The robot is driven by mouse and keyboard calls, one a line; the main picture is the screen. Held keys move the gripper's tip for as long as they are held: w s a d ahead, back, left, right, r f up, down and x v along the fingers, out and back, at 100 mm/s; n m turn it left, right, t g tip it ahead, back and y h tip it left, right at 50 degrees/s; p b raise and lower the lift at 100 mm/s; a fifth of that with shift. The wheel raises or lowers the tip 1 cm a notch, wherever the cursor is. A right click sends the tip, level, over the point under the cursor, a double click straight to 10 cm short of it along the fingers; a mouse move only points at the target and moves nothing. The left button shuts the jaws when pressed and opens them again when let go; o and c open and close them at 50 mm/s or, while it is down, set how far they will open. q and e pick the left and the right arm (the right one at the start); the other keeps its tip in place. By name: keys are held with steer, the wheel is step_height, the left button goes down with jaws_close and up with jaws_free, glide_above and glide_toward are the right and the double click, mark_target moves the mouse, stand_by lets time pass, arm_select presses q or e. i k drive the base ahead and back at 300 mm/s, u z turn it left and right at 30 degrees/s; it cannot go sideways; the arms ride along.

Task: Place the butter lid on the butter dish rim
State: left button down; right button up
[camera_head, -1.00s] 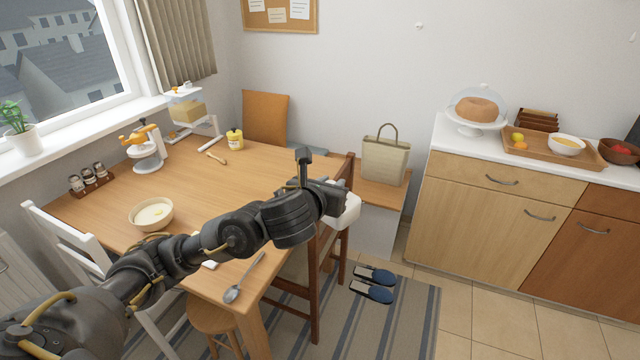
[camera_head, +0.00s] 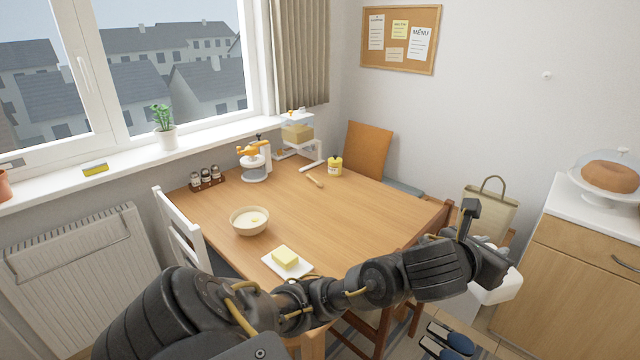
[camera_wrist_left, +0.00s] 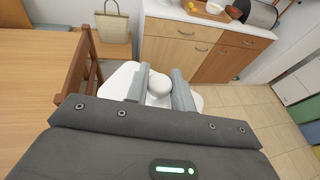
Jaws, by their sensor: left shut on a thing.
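The butter dish (camera_head: 270,262) is a flat white dish near the table's front edge in the head view. A yellow block of butter (camera_head: 286,257) lies uncovered on it. My left gripper (camera_wrist_left: 161,74) is shut on the round knob of the white butter lid (camera_wrist_left: 118,80). The lid also shows below the gripper in the head view (camera_head: 500,289), held in the air off the table's right side. It is well to the right of the dish, and my left arm passes just in front of the dish. My right gripper is not in view.
On the wooden table (camera_head: 345,222) stand a cream bowl (camera_head: 250,222), a spice rack (camera_head: 207,180), an orange-topped device (camera_head: 254,162) and a yellow jar (camera_head: 335,167). The table's middle right is clear.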

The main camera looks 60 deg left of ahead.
mark_target(287, 262)
steer(key=z, duration=0.05)
steer(key=i, duration=0.25)
steer(key=u, duration=1.05)
